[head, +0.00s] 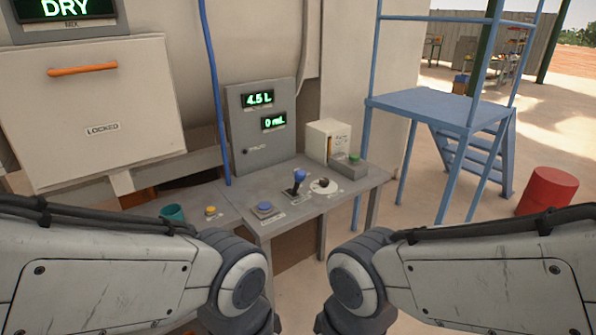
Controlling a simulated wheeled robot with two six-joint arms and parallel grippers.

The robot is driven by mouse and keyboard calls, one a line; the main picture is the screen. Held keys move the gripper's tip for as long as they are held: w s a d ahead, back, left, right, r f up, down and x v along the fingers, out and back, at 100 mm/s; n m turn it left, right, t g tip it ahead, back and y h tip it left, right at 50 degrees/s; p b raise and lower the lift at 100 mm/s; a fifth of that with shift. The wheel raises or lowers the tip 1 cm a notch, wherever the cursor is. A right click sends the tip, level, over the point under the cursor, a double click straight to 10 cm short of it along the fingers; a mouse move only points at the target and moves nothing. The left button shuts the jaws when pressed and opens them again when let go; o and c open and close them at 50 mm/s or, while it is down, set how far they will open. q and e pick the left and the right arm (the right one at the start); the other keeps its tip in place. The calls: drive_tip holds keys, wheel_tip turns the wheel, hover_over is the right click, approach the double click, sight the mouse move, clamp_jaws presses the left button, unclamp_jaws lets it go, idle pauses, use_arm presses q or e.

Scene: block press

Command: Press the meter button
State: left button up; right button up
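A grey meter panel (281,144) stands at the back of the grey bench, with green displays reading "4.5 L" and what looks like "0 mL". On the bench in front are a blue button (264,207) on a grey box, a yellow button (211,210) to its left, and a green button (355,157) on a grey box at the right. The labels are too small to read, so I cannot tell which is the meter button. Both my arms come in at the bottom, apart from the buttons. Neither gripper shows.
A blue-topped lever (298,181) and a dark knob on a white disc (323,186) stand between the buttons. A teal cup (173,214) is at the left. A cream box (327,139), blue stairs (440,108) and a red drum (548,190) are to the right.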

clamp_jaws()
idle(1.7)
